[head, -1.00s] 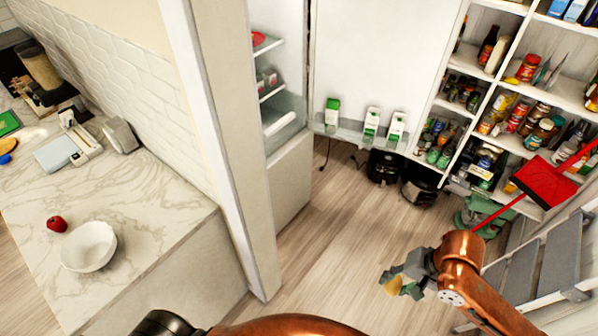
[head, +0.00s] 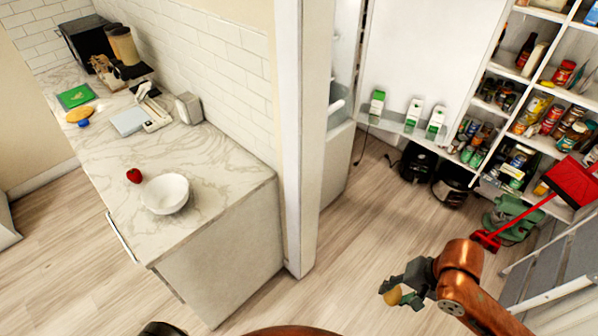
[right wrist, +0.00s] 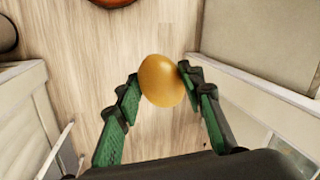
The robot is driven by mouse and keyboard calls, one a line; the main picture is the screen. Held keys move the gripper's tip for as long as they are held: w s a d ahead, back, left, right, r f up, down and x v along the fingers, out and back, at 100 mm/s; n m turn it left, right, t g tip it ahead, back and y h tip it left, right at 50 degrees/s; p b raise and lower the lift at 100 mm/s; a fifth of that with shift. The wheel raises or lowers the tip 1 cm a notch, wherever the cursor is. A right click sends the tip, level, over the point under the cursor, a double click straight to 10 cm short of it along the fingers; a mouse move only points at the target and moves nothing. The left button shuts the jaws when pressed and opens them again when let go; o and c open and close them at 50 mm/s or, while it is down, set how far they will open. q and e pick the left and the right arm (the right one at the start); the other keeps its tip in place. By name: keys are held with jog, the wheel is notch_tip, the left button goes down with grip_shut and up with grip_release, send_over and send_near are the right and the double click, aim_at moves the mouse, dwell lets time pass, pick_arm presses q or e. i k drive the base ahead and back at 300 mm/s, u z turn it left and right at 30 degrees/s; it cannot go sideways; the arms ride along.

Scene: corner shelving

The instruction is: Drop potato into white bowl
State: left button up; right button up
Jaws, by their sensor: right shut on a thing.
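The potato (head: 393,296) is yellow-brown and sits between the fingers of my right gripper (head: 399,288), at the lower right of the head view. In the right wrist view the potato (right wrist: 162,80) is held at the fingertips of the right gripper (right wrist: 157,86), above the wooden floor. The white bowl (head: 165,208) stands upright on the marble counter, left of centre in the head view, well away from the potato. The part of its inside that shows looks empty. My left gripper is not seen.
A red apple (head: 134,175) lies beside the bowl on the marble counter (head: 110,215). A wall end (head: 304,150) stands between the counter and the shelving (head: 545,80). A red broom (head: 574,182) and a grey stepladder (head: 545,270) are near my right arm. Open floor lies between.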

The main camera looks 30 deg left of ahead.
aim_at(168, 198)
jog(key=u, duration=2.35)
jog(key=i, duration=0.4)
jog(key=u, duration=0.05)
